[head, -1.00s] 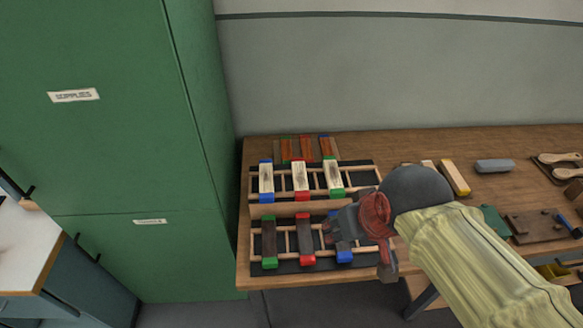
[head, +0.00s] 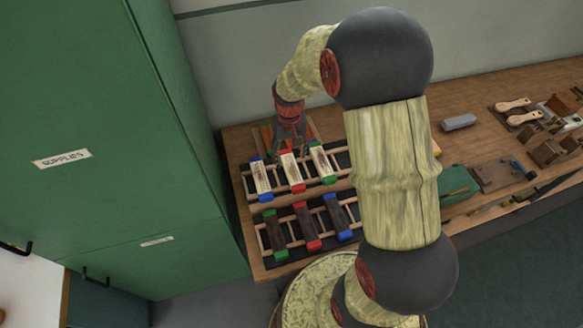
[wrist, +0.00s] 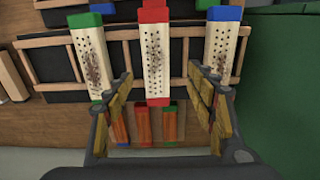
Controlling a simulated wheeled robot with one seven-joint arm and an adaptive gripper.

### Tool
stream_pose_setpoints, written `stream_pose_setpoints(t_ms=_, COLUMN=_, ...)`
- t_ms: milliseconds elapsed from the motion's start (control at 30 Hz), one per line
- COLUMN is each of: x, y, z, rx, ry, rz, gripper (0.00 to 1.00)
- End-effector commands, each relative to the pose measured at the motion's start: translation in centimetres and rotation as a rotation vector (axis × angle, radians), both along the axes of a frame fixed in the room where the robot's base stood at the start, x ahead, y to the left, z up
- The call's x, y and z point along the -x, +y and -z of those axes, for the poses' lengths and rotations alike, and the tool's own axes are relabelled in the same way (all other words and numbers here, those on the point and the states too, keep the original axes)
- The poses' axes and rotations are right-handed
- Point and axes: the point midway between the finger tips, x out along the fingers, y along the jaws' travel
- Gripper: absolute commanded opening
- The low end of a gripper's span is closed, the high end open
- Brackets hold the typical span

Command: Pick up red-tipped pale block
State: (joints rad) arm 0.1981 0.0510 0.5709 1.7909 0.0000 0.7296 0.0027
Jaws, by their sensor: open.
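The red-tipped pale block (head: 291,171) lies across the back wooden rack, between a blue-tipped pale block (head: 260,177) and a green-tipped pale block (head: 322,160). In the wrist view the red-tipped pale block (wrist: 154,52) is at the centre, its red end away from my gripper and its near end also red. My gripper (wrist: 161,85) is open, with its fingers left and right of the block's near end. Nothing is held. In the head view my gripper (head: 290,150) is over the far end of the block. Whether the fingers touch it cannot be told.
A front rack holds dark blocks with green, red (head: 307,228) and blue tips. Reddish-brown blocks (wrist: 143,125) lie behind the back rack, below my gripper. A green cabinet (head: 180,200) stands close at the left. A grey block (head: 458,122) and tools lie at the right.

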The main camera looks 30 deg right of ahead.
Motion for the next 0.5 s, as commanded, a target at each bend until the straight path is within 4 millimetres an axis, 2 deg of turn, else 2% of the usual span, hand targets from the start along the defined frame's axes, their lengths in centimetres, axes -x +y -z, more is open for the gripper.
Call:
stream_pose_setpoints(t_ms=100, x=0.1, y=0.0, z=1.5, rx=0.0, ry=0.002, rz=0.0, gripper=0.56)
stream_pose_setpoints(t_ms=333, x=0.1, y=-0.3, z=3.3, rx=0.0, ry=0.002, rz=-0.001, gripper=0.56)
stream_pose_setpoints(t_ms=500, x=0.1, y=-0.6, z=5.8, rx=-0.001, ry=0.003, rz=-0.001, gripper=0.56)
